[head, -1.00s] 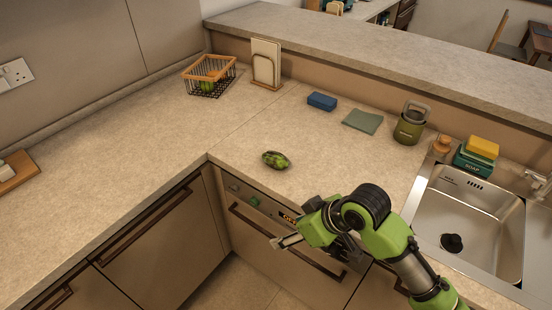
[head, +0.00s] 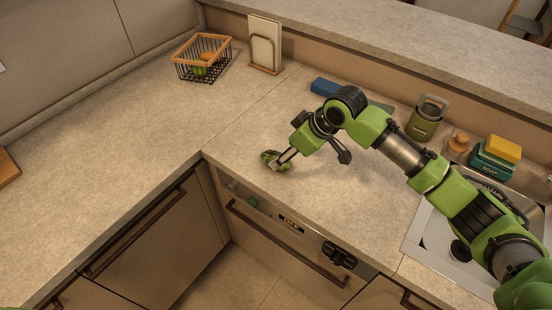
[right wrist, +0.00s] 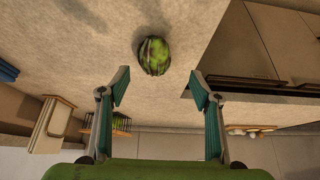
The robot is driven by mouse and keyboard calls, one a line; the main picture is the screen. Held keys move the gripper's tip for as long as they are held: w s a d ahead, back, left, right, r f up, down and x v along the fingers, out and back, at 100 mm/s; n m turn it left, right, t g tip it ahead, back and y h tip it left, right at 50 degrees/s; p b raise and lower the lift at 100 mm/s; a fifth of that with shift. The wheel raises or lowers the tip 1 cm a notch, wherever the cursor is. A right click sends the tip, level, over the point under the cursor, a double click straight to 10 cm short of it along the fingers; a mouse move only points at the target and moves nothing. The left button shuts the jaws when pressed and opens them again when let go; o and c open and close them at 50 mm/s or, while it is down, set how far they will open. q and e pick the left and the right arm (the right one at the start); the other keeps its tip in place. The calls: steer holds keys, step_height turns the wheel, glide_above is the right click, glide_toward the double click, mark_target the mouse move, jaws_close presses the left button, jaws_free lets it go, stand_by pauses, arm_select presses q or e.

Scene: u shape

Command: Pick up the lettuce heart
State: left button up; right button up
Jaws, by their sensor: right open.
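The lettuce heart (head: 270,157) is a small green, dark-streaked oval lying on the beige counter near its front corner. In the right wrist view the lettuce heart (right wrist: 154,56) lies beyond the fingertips, centred a little left of the middle between them. My right gripper (head: 279,162) is at the lettuce heart in the head view, and its finger covers part of it. In the right wrist view the right gripper (right wrist: 160,90) is open with nothing between its fingers. Whether a finger touches the lettuce heart cannot be told. My left gripper is not in view.
A wire basket (head: 183,72) with green and orange items and a board in a holder (head: 265,45) stand at the back. A blue block (head: 324,87), an olive canister (head: 425,118) and a sink (head: 432,236) lie to the right. The counter's left stretch is mostly clear.

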steer(key=shift+w+a+f, duration=0.3)
steer(key=shift+w+f, duration=0.35)
steer(key=shift+f, duration=0.25)
steer(key=shift+w+a+f+p, duration=0.2)
steer(key=shift+f+p, duration=0.2)
steer(key=shift+p, duration=0.15)
steer(key=shift+p+x, duration=0.45)
steer(key=shift+x, duration=1.5)
steer(key=shift+w+f, duration=0.1)
steer(key=shift+d, duration=0.1)
steer(key=c, duration=1.1)
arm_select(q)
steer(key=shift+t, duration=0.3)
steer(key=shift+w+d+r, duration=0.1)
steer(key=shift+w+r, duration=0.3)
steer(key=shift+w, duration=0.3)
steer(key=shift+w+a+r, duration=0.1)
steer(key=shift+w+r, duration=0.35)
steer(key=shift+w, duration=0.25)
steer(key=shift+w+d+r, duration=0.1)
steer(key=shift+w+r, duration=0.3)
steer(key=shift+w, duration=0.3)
arm_select(e)
steer(key=shift+c, duration=0.5)
